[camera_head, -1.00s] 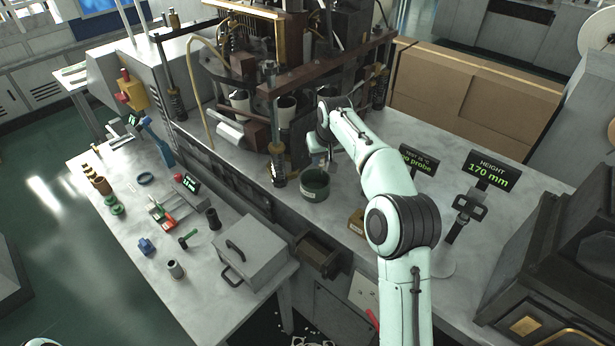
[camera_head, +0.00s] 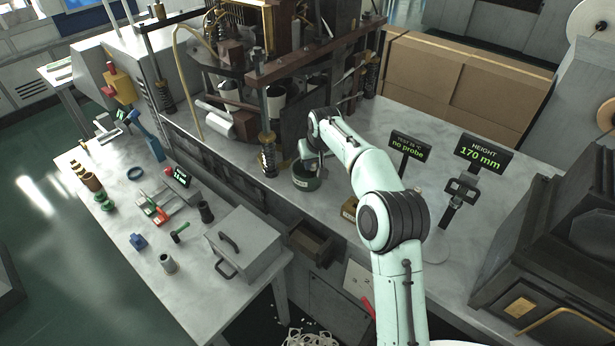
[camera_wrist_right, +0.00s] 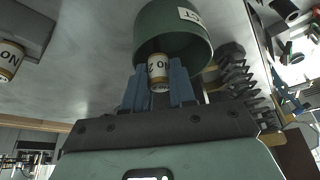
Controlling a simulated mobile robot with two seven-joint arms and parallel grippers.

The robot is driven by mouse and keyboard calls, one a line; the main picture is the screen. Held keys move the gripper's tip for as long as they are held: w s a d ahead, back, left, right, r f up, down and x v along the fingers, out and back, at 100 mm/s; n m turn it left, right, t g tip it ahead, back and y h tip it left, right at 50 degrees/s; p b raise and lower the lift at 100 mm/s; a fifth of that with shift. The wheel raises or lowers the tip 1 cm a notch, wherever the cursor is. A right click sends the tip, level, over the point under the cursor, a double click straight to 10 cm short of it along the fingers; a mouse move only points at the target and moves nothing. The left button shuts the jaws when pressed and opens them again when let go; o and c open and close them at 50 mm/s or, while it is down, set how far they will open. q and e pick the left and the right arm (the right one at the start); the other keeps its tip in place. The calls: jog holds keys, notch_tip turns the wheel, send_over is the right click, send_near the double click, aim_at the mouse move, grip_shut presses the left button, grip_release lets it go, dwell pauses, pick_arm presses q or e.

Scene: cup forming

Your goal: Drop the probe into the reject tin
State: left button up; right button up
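The reject tin (camera_head: 306,183) is a dark green round tin with a white label, standing on the marble bench below the press. It also shows in the right wrist view (camera_wrist_right: 150,27), its mouth facing the gripper. My right gripper (camera_wrist_right: 158,88) is at the tin's mouth. Its two blue-grey fingers are closed on the probe (camera_wrist_right: 158,70), a small pale cylinder with a brown rim, marked "No 2". The probe shows against the dark opening; how deep it reaches is unclear. In the head view the gripper (camera_head: 313,160) overlaps the tin's rim. My left gripper is not seen.
A "no probe" display (camera_head: 406,146) and a height display (camera_head: 481,153) stand right of my arm. The press (camera_head: 266,110) rises behind the tin. An open drawer (camera_head: 311,242) and a grey lidded box (camera_head: 246,243) are in front. Another marked cylinder (camera_wrist_right: 9,62) shows at left.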

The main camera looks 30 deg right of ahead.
jog(key=o, duration=0.4)
jog(key=shift+w, duration=0.1)
jog(key=shift+o, duration=0.2)
jog(key=v, duration=1.3)
jog(key=shift+s+r, duration=0.2)
jog(key=shift+r, duration=0.05)
jog(key=shift+a, duration=0.1)
